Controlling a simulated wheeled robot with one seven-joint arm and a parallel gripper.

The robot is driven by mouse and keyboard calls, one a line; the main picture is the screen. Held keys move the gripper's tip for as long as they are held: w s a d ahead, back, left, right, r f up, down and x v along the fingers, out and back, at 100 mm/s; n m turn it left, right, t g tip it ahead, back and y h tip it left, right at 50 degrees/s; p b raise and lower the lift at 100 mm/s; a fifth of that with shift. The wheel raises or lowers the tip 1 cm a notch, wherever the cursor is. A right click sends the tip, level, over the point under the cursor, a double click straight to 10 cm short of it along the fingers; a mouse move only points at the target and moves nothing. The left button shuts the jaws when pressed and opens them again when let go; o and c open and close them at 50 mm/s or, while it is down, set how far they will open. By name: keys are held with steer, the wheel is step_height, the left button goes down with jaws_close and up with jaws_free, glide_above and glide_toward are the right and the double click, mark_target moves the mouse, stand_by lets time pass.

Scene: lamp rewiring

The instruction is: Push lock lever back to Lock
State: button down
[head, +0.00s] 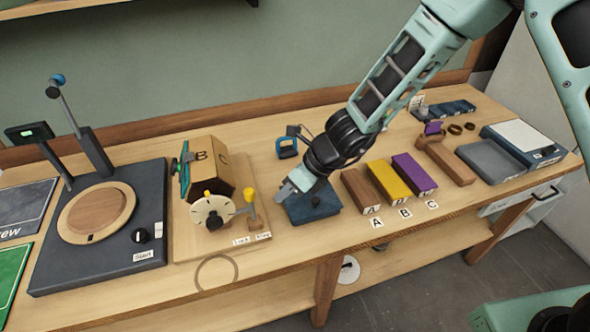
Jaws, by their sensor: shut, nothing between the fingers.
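My gripper (284,194) is shut and empty, to the right of the lever. It appears apart from the knob, above or in front of a dark blue block.
The dark blue block (325,208) lies below my gripper. Brown, yellow and purple blocks (414,175) labelled A, B, C stand to the right. A dark machine with a round wooden plate (97,212) is at the left.

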step_height(320, 180, up, 10)
steer(key=s+d, duration=0.1)
steer(key=shift+d+p, duration=0.3)
steer(key=shift+d, duration=0.05)
steer(key=shift+s+f, duration=0.1)
steer(key=shift+f, duration=0.05)
steer(key=s+d+n+g+h+b, duration=0.1)
steer(key=s+d+n+h+b, duration=0.15)
steer(key=s+n+b, duration=0.8)
steer(key=s+d+f+n+h, duration=0.1)
steer(key=s+d+n, duration=0.3)
steer(key=n, duration=0.7)
steer(key=s+d+f+n+h+b, duration=0.1)
steer(key=s+d+n+h, duration=0.2)
steer(key=s+n, duration=0.4)
steer(key=d+n, duration=0.1)
steer(key=n, duration=0.3)
steer(key=shift+d+f+t, duration=0.35)
steer(key=shift+f+t, duration=0.05)
steer(key=shift+s+h, duration=0.1)
steer(key=shift+h, duration=0.15)
